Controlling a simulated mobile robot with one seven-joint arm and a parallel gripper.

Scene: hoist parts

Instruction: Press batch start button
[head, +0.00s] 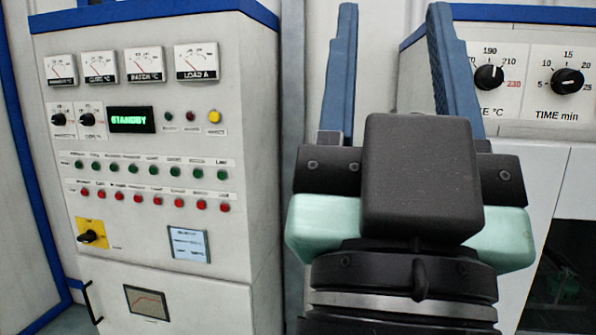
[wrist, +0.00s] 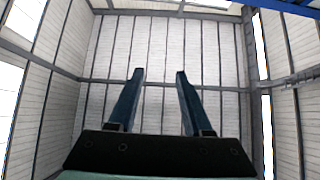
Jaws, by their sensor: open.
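A grey control cabinet (head: 255,120) with blue edging stands at the left in the head view. Its panel has a row of green buttons (head: 154,170) above a row of red buttons (head: 152,199). Their labels are too small to read, so I cannot tell which one is batch start. A yellow button (head: 214,116) sits right of the green STANDBY display (head: 132,119). My gripper (head: 393,20) is open and empty, its blue fingers pointing up, right of the cabinet and touching nothing. In the wrist view my gripper (wrist: 160,73) shows against the ceiling, with no panel in sight.
A second panel with a temperature knob (head: 489,77) and a time knob (head: 567,81) stands at the right, partly hidden by my gripper. The cabinet also has gauges (head: 145,63), a yellow-plated rotary switch (head: 92,235) and a protruding door handle (head: 90,302).

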